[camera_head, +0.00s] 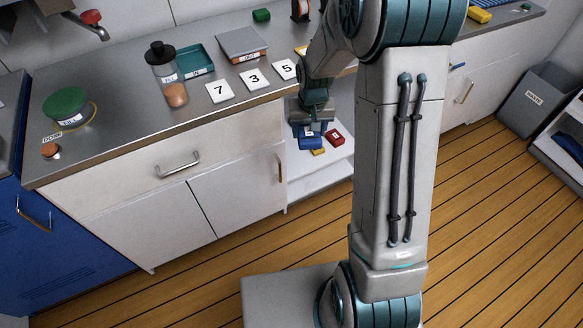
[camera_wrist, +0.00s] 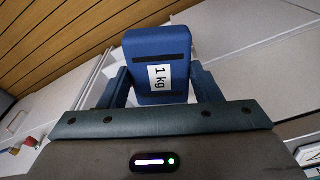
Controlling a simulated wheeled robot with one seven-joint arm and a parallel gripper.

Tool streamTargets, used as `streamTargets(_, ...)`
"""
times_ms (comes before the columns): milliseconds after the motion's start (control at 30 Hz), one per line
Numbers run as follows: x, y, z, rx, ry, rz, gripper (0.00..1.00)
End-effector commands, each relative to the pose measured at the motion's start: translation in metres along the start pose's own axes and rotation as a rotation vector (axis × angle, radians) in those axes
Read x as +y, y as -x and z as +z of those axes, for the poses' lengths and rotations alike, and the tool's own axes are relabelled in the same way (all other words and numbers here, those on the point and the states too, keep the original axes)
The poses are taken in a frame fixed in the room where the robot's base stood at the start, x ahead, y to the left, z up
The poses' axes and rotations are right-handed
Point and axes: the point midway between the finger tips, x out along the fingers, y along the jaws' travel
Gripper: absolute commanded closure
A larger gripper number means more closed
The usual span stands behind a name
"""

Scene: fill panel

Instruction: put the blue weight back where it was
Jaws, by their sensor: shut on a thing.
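The blue weight (camera_wrist: 157,52) is a block with dark bands and a white "1 kg" label, held between the two fingers of my gripper (camera_wrist: 160,85) in the wrist view. In the head view my gripper (camera_head: 312,125) reaches down in front of the open shelf space under the counter, with the blue weight (camera_head: 308,142) below it. A red block (camera_head: 334,136) and a yellow block (camera_head: 318,151) show beside and below the weight on the white shelf (camera_head: 325,163). My gripper and arm hide part of the shelf.
The counter (camera_head: 120,130) above holds number cards (camera_head: 254,79), a jar with a black lid (camera_head: 165,75), a teal tray (camera_head: 195,60) and a scale (camera_head: 242,42). A closed cabinet door (camera_head: 238,165) borders the shelf on the left. The wooden floor (camera_head: 480,220) is clear at right.

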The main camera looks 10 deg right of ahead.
Motion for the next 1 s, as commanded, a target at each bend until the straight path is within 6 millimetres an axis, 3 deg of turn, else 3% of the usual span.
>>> streamTargets(33, 0.0, -0.015, -0.001, 0.005, -0.006, 0.0, 1.0)
streamTargets(1000, -0.002, -0.144, -0.013, 0.004, -0.135, 0.015, 1.0)
